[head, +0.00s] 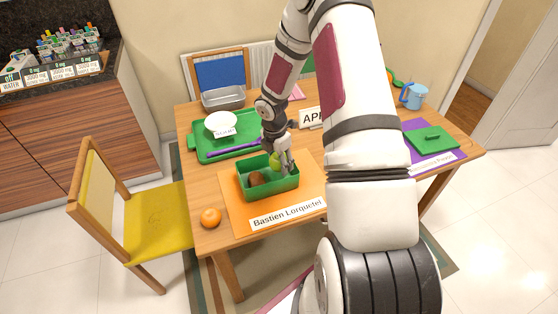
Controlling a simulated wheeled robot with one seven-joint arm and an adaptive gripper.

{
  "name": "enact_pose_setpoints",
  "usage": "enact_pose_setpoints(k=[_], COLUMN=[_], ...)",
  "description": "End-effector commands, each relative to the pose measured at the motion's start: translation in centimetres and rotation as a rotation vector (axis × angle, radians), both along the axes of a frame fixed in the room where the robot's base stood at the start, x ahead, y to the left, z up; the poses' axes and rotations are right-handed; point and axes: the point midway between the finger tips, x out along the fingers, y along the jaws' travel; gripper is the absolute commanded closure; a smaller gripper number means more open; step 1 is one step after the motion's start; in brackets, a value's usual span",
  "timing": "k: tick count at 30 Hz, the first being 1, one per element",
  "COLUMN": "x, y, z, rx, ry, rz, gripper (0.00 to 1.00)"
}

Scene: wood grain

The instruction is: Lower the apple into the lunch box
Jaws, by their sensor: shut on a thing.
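The lunch box (269,191) is an open green box on an orange placemat with a name label. My gripper (282,165) points down over the right part of the box. It is shut on a yellow-green apple (275,161), which is at about the level of the box's rim, at the back inside or just above it; the exact height is hard to tell. A brown round item (256,179) lies in the left part of the box. The gripper's fingers partly hide the apple and the box's right inside.
An orange (210,217) sits at the table's front left edge. A green tray (199,153) with a white bowl (221,123) and a metal pan (223,98) stand behind. A green lid (432,139) and blue cup (412,95) are at right. A yellow chair (154,217) stands left.

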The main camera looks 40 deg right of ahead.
Motion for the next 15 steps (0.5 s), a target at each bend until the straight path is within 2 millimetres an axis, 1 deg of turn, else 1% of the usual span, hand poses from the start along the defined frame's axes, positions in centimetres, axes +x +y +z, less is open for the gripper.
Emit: enact_pose_setpoints(k=[15], x=[0.03], y=[-0.01], z=[-0.34], rx=[0.0], ry=[0.0], rz=[0.0], gripper=[0.79])
